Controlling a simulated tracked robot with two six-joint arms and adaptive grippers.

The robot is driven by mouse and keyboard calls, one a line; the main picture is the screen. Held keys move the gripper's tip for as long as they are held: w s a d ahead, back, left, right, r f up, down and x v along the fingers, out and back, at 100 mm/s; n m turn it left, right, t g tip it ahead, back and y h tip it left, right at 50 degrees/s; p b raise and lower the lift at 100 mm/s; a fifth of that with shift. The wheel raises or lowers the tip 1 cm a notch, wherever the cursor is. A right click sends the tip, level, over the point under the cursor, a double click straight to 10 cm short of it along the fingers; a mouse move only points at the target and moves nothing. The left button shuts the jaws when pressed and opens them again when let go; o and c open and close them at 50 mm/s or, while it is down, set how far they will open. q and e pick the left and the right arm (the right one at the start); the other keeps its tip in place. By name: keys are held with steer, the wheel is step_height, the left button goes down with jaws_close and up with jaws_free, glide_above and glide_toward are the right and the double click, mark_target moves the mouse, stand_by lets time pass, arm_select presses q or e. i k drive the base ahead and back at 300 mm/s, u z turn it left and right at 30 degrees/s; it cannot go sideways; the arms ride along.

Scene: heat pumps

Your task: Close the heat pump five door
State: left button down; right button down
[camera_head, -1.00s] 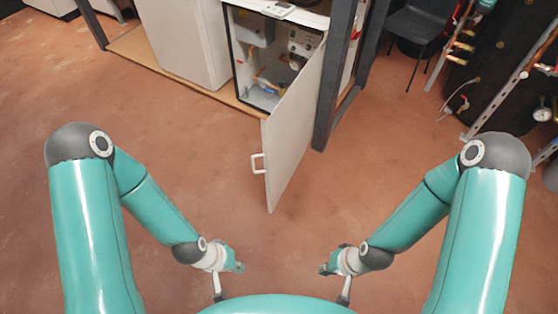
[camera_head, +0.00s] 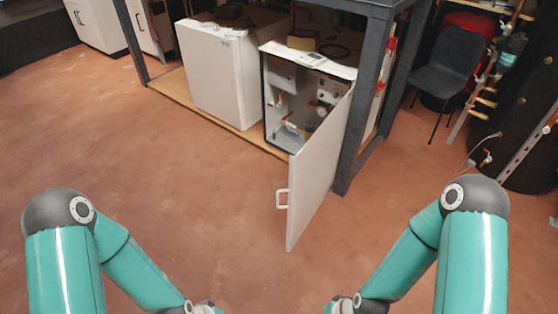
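The heat pump (camera_head: 302,100) is a box unit with its front open, showing pipes and fittings inside. Its white door (camera_head: 318,172) stands wide open, swung out toward me from the right edge of the unit. A white handle (camera_head: 282,199) sits on the door's free edge, facing left. My two arms reach in from the lower left and lower right, well short of the door. Both grippers are cut off by the bottom edge of the picture, so their fingers do not show. Nothing of mine touches the door.
A closed white unit (camera_head: 215,75) stands left of the open one on a wooden base (camera_head: 172,88). A dark metal frame post (camera_head: 362,100) rises just right of the door. A black chair (camera_head: 449,70) and piping (camera_head: 490,95) are at the right. The reddish floor (camera_head: 190,200) in front is clear.

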mark_target(313, 171)
steer(key=u, duration=0.3)
steer(key=i, duration=1.25)
steer(key=z, duration=0.5)
